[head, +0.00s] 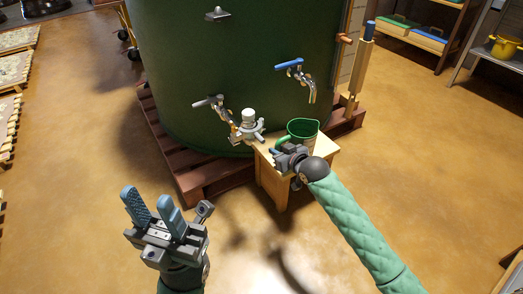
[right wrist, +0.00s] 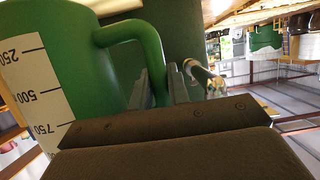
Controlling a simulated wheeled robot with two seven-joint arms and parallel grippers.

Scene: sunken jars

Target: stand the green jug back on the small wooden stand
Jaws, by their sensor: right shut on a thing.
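The green jug (head: 303,130) is upright over the small wooden stand (head: 272,180) beside the tank; the arm and gripper hide its base, so I cannot tell if it touches the top. My right gripper (head: 279,152) is shut on the jug's handle. In the right wrist view the jug (right wrist: 75,75) fills the left side, with a white scale on it, and its handle runs down between the fingers (right wrist: 165,90). My left gripper (head: 150,203) is open and empty, low at the left over the floor.
The big green tank (head: 225,75) stands on a reddish pallet (head: 205,180) behind the stand. A grey-handled tap (head: 215,103), a metal fitting with a white cap (head: 248,117) and a blue-handled tap (head: 295,70) are close to the jug. The floor in front is clear.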

